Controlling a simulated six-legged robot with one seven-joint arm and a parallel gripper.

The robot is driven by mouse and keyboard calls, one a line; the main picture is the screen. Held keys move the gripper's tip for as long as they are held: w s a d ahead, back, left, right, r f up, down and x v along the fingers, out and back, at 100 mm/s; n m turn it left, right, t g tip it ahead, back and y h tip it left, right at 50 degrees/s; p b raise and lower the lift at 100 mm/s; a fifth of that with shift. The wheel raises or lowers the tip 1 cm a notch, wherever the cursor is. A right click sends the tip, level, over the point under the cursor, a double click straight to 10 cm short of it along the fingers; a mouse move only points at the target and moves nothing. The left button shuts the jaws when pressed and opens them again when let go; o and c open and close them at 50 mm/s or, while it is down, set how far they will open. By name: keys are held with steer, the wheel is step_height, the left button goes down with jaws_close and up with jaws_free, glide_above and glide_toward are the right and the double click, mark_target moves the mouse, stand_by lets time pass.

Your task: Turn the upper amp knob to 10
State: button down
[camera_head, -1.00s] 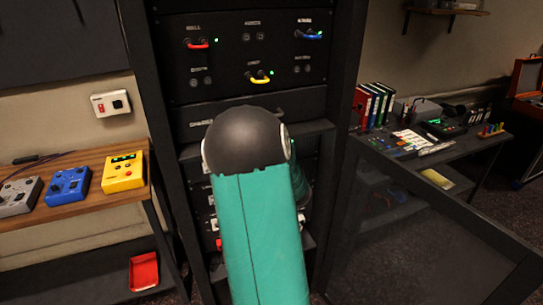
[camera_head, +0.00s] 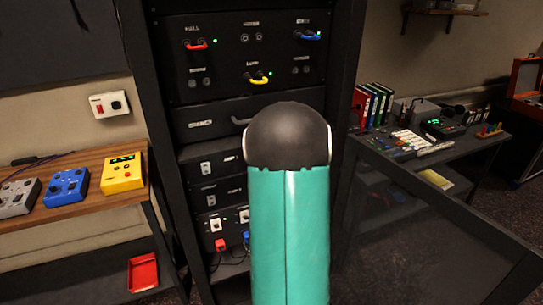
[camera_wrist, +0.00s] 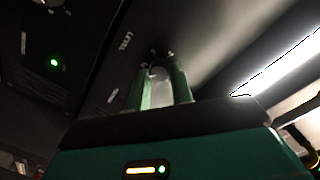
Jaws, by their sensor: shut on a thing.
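The knob's pointer and scale are too dark to read. In the head view, my arm hides the gripper and the right part of the lower rack. The upper amp (camera_head: 208,168) shows its left part there, on the left of my arm. I cannot tell from the head view which unit the held knob belongs to.
The dark rack (camera_head: 245,60) carries red, blue and yellow cables above. A glass-like door (camera_head: 430,240) stands open at right. A wooden bench (camera_head: 90,185) with coloured boxes is at left. In the wrist view, a green light (camera_wrist: 54,62) glows on a nearby panel.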

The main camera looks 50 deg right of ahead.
steer(key=m, duration=0.4)
steer(key=shift+f, duration=0.1)
steer(key=shift+m, duration=0.3)
stand_by(0.4)
steer(key=c, duration=1.2)
jaws_free()
steer(key=shift+c, duration=0.2)
steer(key=v, duration=1.3)
steer(key=shift+s, duration=0.45)
